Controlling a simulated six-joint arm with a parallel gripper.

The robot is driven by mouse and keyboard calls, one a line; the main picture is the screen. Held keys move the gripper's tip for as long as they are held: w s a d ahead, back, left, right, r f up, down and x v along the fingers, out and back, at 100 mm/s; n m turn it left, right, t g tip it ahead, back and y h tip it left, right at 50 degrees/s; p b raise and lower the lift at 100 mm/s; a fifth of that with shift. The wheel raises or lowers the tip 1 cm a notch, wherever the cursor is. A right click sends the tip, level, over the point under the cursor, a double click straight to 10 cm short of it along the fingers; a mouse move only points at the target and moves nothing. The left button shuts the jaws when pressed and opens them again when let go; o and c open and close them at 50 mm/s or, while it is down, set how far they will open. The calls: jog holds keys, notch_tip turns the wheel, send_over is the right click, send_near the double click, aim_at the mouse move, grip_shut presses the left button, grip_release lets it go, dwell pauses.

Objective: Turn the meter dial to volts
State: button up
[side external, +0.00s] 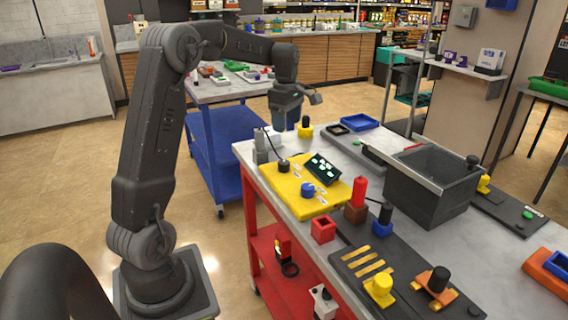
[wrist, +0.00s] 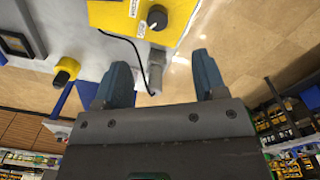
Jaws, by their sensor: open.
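White labels sit around the dial, too small to read.
A grey upright fitting (side external: 262,147) stands beside the meter, near my gripper. A yellow block with a black knob (side external: 305,130) is just behind. Red blocks (side external: 323,230), a grey bin (side external: 425,190) and a dark board (side external: 375,265) crowd the table to the right.

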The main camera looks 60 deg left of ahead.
aim_at(284, 162)
jog(key=shift+n, duration=0.6)
jog(key=f, duration=0.5)
jog(key=a+f, duration=0.1)
jog(key=f, duration=0.4)
jog(key=a+f, duration=0.1)
jog(key=f, duration=0.4)
jog(key=shift+w, duration=0.1)
jog(key=shift+c, duration=0.2)
jog(key=shift+r, duration=0.1)
jog(key=c, duration=0.9)
